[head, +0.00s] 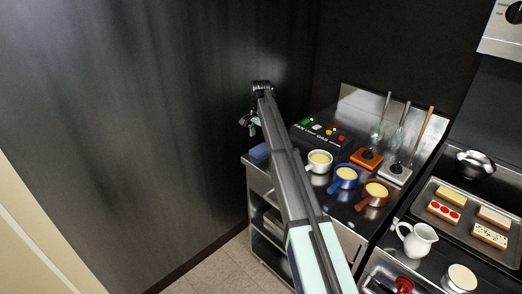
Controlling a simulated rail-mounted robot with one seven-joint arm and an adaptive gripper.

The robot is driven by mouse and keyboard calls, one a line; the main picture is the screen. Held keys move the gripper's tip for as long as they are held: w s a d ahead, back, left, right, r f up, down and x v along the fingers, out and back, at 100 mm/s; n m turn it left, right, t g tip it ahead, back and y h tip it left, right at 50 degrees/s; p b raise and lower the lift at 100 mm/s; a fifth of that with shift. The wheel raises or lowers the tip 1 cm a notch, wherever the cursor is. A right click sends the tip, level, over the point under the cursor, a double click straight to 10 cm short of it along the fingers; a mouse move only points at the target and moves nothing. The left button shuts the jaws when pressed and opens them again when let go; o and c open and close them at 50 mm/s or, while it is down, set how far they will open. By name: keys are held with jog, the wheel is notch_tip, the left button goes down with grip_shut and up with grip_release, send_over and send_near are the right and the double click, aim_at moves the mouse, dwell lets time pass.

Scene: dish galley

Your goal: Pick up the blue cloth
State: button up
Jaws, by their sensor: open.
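The blue cloth (259,152) lies at the left end of the steel counter (341,218), close to the dark wall.
White (319,161), blue (345,177) and brown (374,193) handled bowls stand right of my arm. Behind them are a button panel (322,132) and utensils in orange and white holders. Farther right are a food tray (460,237) and a white jug (418,241).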

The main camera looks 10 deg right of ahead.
aim_at(262, 148)
jog(key=shift+d+f+p, duration=0.2)
jog(key=shift+f+p, duration=1.05)
jog(key=shift+f, duration=1.35)
jog(key=c, duration=1.2)
